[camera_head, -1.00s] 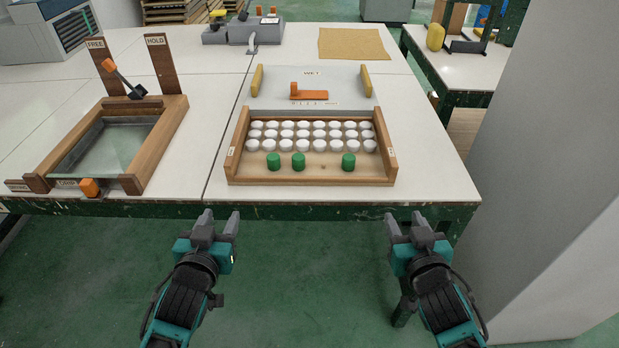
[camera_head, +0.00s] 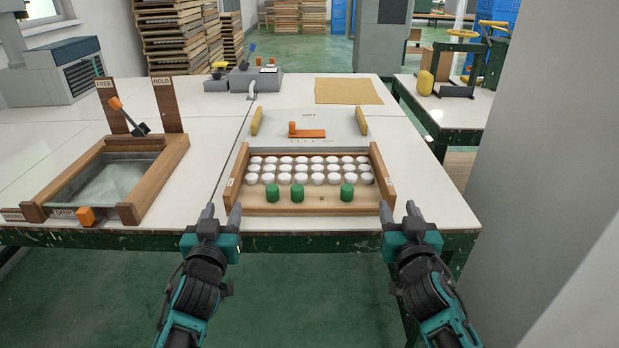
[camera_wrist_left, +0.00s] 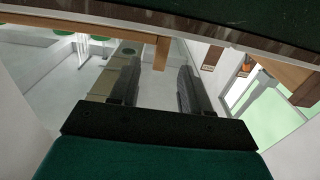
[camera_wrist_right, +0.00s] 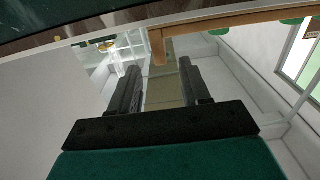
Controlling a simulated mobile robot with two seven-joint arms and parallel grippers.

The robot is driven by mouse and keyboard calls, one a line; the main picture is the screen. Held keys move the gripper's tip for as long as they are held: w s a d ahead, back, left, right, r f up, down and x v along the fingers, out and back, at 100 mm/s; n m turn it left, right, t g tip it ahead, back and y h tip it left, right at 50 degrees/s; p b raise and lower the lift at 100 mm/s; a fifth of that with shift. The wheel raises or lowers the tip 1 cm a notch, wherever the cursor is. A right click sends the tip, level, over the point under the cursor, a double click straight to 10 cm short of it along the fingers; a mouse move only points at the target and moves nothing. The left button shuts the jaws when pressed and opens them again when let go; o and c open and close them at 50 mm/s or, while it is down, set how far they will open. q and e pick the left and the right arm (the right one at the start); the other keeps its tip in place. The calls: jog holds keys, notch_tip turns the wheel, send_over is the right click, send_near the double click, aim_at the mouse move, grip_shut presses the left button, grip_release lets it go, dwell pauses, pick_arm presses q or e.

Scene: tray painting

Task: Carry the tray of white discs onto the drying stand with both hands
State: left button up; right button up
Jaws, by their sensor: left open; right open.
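The wooden tray (camera_head: 310,208) sits on the white table's near edge. Several rows of white discs (camera_head: 318,179) fill its back part, with three green cylinders (camera_head: 299,193) along its front. My left gripper (camera_head: 223,208) is open and empty, by the tray's front left corner in the picture. My right gripper (camera_head: 398,207) is open and empty, by the front right corner. I see no contact with the tray. Both open jaws also show in the left wrist view (camera_wrist_left: 156,88) and right wrist view (camera_wrist_right: 159,88).
A grey plate (camera_head: 350,122) marked WET, with yellow side pieces and an orange lever (camera_head: 307,132), lies behind the tray. A wooden frame (camera_head: 165,170) with FREE and HOLD posts stands left. A brown sheet (camera_head: 348,91) lies at the back. A grey column (camera_head: 540,200) rises right.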

aim_at(232, 187)
pick_arm(q)
jog(key=w, duration=0.9)
jog(key=shift+w, duration=0.4)
pick_arm(e)
jog(key=w, duration=0.9)
jog(key=shift+w, duration=0.4)
pick_arm(q)
grip_shut()
pick_arm(e)
grip_shut()
